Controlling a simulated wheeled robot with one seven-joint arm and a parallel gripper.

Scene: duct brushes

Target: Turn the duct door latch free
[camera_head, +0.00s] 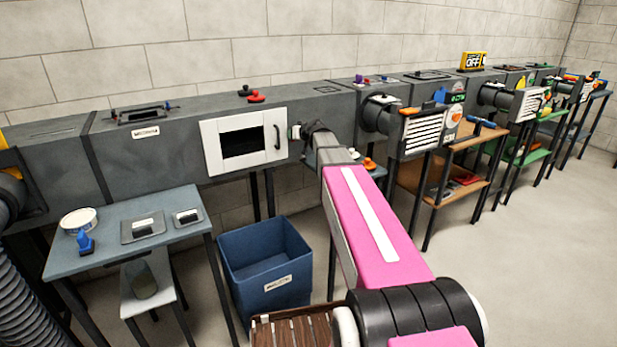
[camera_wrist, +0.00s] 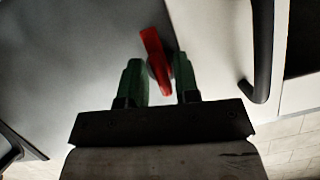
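The duct door (camera_head: 214,150) is a white framed panel with a dark window on the grey duct, and it looks closed. Its black handle (camera_head: 277,137) is at its right side; the handle also shows at the right of the wrist view (camera_wrist: 262,50). The red latch (camera_wrist: 153,55) sits beside the door's edge in the wrist view, slightly tilted. My gripper (camera_wrist: 160,72) has two green fingers apart, one on each side of the latch. The right finger looks very close to it; I cannot tell whether it touches. In the head view my gripper (camera_head: 296,131) hides the latch.
A blue bin (camera_head: 265,265) stands on the floor below the door. A grey table (camera_head: 110,240) with a round tin and trays is at the left. Louvred duct outlets (camera_head: 425,130) and shelves stand to the right. The floor at the right is clear.

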